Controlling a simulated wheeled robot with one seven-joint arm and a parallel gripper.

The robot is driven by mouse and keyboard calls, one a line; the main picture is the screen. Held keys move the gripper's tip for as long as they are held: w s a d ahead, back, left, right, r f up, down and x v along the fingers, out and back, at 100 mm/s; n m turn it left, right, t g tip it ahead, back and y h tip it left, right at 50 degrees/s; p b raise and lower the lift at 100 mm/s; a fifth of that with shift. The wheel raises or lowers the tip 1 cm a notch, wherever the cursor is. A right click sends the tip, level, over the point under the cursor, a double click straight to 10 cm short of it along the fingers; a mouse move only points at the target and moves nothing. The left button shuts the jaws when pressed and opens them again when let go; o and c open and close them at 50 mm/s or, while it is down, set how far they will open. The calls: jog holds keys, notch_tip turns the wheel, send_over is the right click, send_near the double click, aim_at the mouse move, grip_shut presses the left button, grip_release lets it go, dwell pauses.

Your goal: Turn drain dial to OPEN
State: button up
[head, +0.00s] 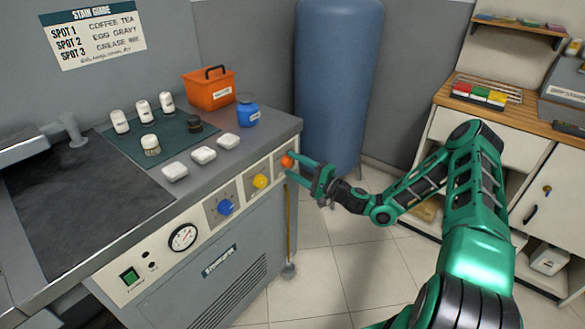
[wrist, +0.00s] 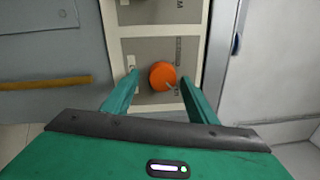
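An orange dial (head: 287,161) sits at the right end of the control panel on the machine's front; its label is too small to read. In the wrist view the orange dial (wrist: 162,76) lies between the two green fingers of my gripper (wrist: 159,84). The fingers are spread, with a gap on each side of the dial. A small pale mark shows on the dial's lower right edge. In the head view my gripper (head: 292,169) reaches the dial from the right. I cannot tell which dial is marked drain.
A yellow dial (head: 261,181), a blue dial (head: 225,207), a gauge (head: 183,237) and a green switch (head: 130,276) line the panel to the left. White bottles, pads, a blue jar (head: 247,114) and an orange box (head: 208,90) stand on top. A blue tank (head: 338,75) stands behind.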

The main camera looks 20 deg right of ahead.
jog(key=v, duration=1)
jog(key=shift+s+d, duration=0.25)
jog(key=shift+s, duration=0.05)
jog(key=shift+a, duration=0.1)
